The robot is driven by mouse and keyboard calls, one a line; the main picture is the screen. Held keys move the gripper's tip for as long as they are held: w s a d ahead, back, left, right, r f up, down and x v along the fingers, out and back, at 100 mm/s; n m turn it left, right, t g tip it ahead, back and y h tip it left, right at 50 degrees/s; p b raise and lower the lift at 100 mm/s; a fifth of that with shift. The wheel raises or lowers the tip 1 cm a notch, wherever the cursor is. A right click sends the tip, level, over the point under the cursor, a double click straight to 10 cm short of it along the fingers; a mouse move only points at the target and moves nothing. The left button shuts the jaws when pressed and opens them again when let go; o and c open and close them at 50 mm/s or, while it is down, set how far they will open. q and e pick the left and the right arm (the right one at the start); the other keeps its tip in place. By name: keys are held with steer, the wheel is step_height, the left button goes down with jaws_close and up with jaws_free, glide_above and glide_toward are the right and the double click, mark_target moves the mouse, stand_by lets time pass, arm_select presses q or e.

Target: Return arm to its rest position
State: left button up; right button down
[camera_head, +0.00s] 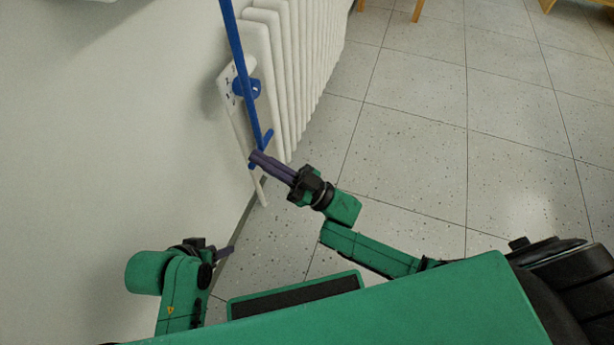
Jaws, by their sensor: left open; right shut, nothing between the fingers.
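My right gripper (262,160) reaches up and left from the middle of the head view. Its purple fingers are shut with nothing held between them. Their tips overlap the lower end of a blue pole (238,50) in the picture; I cannot tell if they touch it. My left gripper (229,251) is at the lower left, close to the wall. It is open and empty, and its fingers are partly hidden by its own wrist.
A white radiator (290,60) stands along the pale wall (110,120). A white panel (226,86) with a blue knob (247,88) is beside it. The tiled floor (460,130) to the right is clear. Wooden legs (417,10) show at the top edge.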

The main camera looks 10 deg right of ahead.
arm_select(q)
steer(key=shift+s+a+r, duration=0.3)
steer(key=shift+s+a, duration=0.05)
steer(key=shift+s, duration=0.05)
arm_select(e)
steer(key=v, duration=1)
steer(key=shift+r, duration=0.35)
steer(key=shift+d, duration=0.1)
